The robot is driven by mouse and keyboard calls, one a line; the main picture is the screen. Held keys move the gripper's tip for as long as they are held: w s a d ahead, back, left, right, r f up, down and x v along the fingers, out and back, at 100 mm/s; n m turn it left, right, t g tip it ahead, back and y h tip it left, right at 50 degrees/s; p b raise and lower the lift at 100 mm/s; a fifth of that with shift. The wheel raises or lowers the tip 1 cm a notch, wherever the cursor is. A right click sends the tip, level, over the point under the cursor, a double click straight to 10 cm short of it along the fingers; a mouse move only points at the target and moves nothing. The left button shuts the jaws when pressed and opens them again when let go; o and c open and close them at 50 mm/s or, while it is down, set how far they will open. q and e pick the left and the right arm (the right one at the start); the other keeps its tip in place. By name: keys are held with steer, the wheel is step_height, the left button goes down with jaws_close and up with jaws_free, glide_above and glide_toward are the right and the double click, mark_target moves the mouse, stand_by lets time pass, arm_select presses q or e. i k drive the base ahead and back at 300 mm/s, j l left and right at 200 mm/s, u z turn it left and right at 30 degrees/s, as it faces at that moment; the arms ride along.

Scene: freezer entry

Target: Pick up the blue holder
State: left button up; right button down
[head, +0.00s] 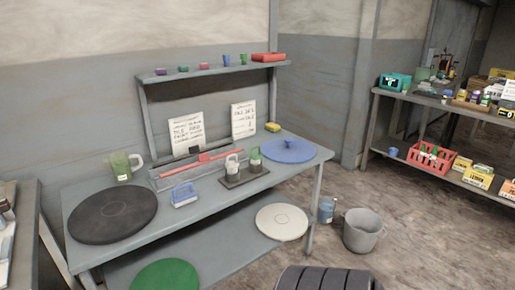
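A blue hand holder (184,195) with a raised handle and a pale underside lies near the front edge of the grey workbench (215,215), left of the middle. A round blue disc (289,151) with a small knob lies flat at the bench's right end. I cannot tell for certain which blue thing is the named holder; the handled one looks most like it. Neither of my grippers shows in the head view.
A black disc (112,214), a clear green jug (122,166), a red-handled tool (200,160) and a dark tray (245,177) with two bottles share the bench. A grey bucket (363,230) and a blue bottle (327,210) stand on the floor right of it.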

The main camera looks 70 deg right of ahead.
mark_target(290, 150)
steer(key=z, duration=2.4)
steer(key=i+l, duration=0.2)
steer(key=i, duration=0.25)
steer(key=i+l+z, duration=0.1)
steer(key=i+l, duration=0.15)
steer(key=i, duration=0.2)
steer(key=i+l, duration=0.15)
steer(key=i, duration=0.3)
steer(key=z, duration=0.05)
